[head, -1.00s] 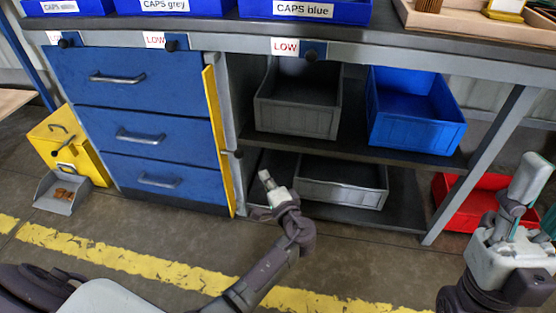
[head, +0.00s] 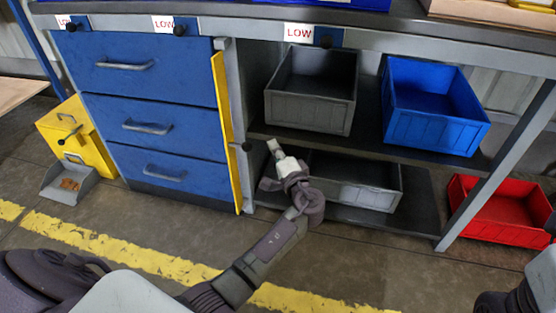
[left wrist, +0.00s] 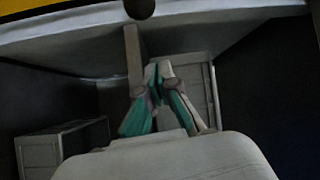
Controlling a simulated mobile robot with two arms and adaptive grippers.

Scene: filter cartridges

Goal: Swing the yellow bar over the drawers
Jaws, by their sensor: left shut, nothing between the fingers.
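The yellow bar (head: 224,130) stands upright along the right edge of the blue drawers (head: 150,115), edge-on and clear of their fronts. The drawers are closed. My left gripper (head: 272,146) is shut and empty, right of the bar and knob, in front of the open shelves and apart from the bar. In the left wrist view, its fingertips (left wrist: 158,66) are together below a dark round knob, with a yellow strip at the top left. My right gripper's fingers are out of frame.
Grey bins (head: 312,95) and a blue bin (head: 432,108) stand on the shelves (head: 425,205). A red bin (head: 503,212) is on the floor at right. A yellow box (head: 75,140) and a grey scoop-like tray (head: 68,184) are at left. The floor before the drawers is clear.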

